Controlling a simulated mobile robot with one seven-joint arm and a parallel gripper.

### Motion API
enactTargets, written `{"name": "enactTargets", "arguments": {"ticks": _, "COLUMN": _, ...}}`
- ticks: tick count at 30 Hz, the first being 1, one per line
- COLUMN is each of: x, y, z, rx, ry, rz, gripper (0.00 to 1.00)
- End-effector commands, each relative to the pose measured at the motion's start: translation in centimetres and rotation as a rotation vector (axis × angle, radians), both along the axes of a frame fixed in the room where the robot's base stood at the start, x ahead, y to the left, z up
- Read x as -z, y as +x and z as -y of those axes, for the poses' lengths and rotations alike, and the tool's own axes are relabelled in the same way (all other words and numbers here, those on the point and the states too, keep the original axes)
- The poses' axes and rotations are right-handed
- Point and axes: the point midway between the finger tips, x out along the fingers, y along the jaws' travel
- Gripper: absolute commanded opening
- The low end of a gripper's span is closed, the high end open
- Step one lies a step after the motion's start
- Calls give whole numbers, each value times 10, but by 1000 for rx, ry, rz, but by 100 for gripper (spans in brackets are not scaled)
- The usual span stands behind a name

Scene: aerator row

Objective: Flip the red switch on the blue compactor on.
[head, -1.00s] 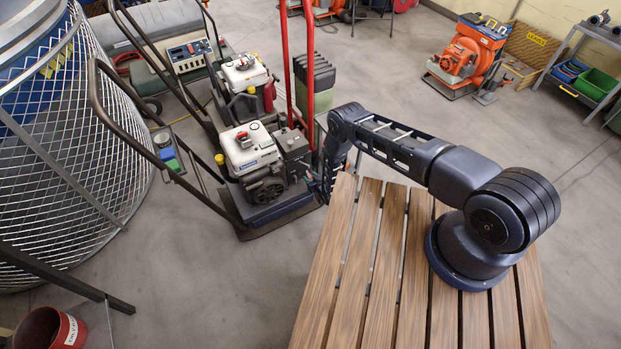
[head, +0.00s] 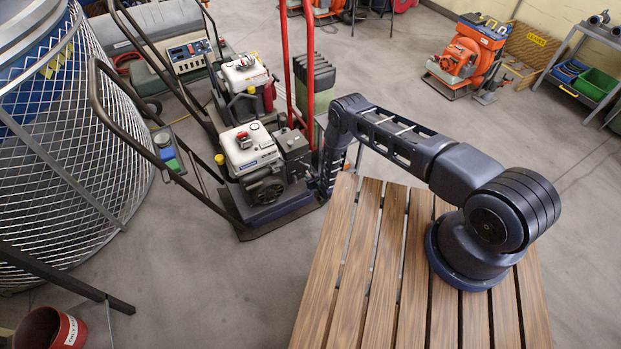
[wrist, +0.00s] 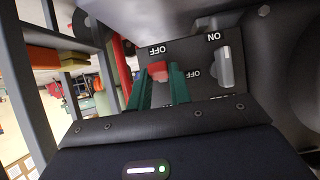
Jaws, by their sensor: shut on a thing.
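The blue compactor (head: 285,208) stands on the floor left of the slatted table, with a white engine and a dark control box (head: 293,147) on top. In the wrist view the dark switch panel (wrist: 203,48) faces me upside down. The red switch (wrist: 157,70) sits on it just by an OFF label. A grey lever (wrist: 225,66) with ON and another OFF label is to its right. My gripper (wrist: 160,78) has its green fingers on either side of the red switch, shut on it. In the head view my gripper's fingertips are hidden or too dark to make out.
A red upright frame (head: 309,70) rises just behind the control box. A second compactor (head: 245,80) stands behind. The compactor's dark handle (head: 130,150) reaches left towards a wire mesh cylinder (head: 70,150). The slatted table (head: 375,270) under my arm is bare.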

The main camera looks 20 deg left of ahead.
Motion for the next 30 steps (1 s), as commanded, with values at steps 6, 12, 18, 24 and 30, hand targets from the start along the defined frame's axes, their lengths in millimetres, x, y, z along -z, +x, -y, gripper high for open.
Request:
{"name": "enactTargets", "arguments": {"ticks": 6, "x": -6, "y": 1, "z": -1, "rx": 0, "ry": -69, "rz": -69, "gripper": 0}}
{"name": "enactTargets", "arguments": {"ticks": 12, "x": -6, "y": 0, "z": 0, "rx": -1, "ry": -82, "rz": -82, "gripper": 0}}
{"name": "enactTargets", "arguments": {"ticks": 18, "x": -6, "y": 0, "z": 0, "rx": -1, "ry": -81, "rz": -81, "gripper": 26}}
{"name": "enactTargets", "arguments": {"ticks": 24, "x": -6, "y": 0, "z": 0, "rx": -1, "ry": -81, "rz": -81, "gripper": 42}}
{"name": "enactTargets", "arguments": {"ticks": 30, "x": -6, "y": -1, "z": 0, "rx": -1, "ry": -81, "rz": -81, "gripper": 42}}
